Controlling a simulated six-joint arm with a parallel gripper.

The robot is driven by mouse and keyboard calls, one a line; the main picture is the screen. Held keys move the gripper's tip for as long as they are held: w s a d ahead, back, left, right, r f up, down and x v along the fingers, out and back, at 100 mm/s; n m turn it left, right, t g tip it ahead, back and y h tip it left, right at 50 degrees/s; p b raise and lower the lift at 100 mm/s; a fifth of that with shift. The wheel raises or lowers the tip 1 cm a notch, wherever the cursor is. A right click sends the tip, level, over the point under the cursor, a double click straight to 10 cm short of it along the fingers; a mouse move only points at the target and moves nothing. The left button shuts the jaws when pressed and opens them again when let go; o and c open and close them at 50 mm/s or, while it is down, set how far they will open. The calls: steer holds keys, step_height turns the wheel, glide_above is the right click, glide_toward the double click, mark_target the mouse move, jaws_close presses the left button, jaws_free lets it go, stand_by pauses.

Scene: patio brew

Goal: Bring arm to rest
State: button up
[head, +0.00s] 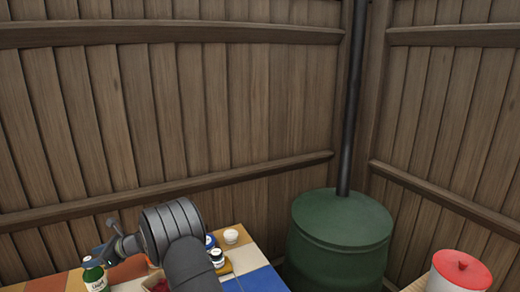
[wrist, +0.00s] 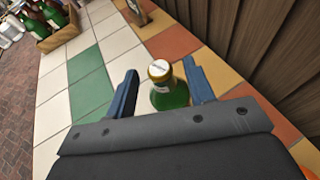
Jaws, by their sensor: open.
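My gripper (wrist: 160,90) is open in the wrist view, with one blue finger on each side of a green bottle. The green bottle (wrist: 168,93) has a pale cap and stands on the tiled table (wrist: 115,55). I cannot tell whether either finger touches it. In the head view my arm reaches over the table, and my gripper (head: 104,254) is at the lower left, small and partly hidden. A green bottle with a white label (head: 94,274) stands just below it there.
In the wrist view a wooden crate (wrist: 62,36) of bottles stands at the upper left. In the head view a green barrel (head: 338,245) stands right of the table, and a white container with a red lid (head: 458,272) is at far right. A wooden fence (head: 230,110) rises behind.

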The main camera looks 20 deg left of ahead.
mark_target(87, 259)
steer(key=v, duration=0.9)
steer(key=x, duration=1.2)
steer(key=shift+s+f, duration=0.15)
steer(key=shift+f, duration=0.1)
step_height(87, 259, up, 4)
steer(key=shift+d+r, duration=0.1)
steer(key=w+d+r, duration=0.7)
steer(key=d, duration=0.3)
steer(key=s+d+m+t, duration=0.2)
steer(key=d, duration=0.6)
steer(key=s+d+f+m+t+y, duration=0.1)
steer(key=s+d+m+t, duration=0.1)
steer(key=d, duration=0.6)
steer(key=shift+s+d+f+m+t, duration=0.25)
steer(key=shift+s+m+t, duration=0.1)
steer(key=shift+t, duration=0.25)
steer(key=shift+r, duration=0.1)
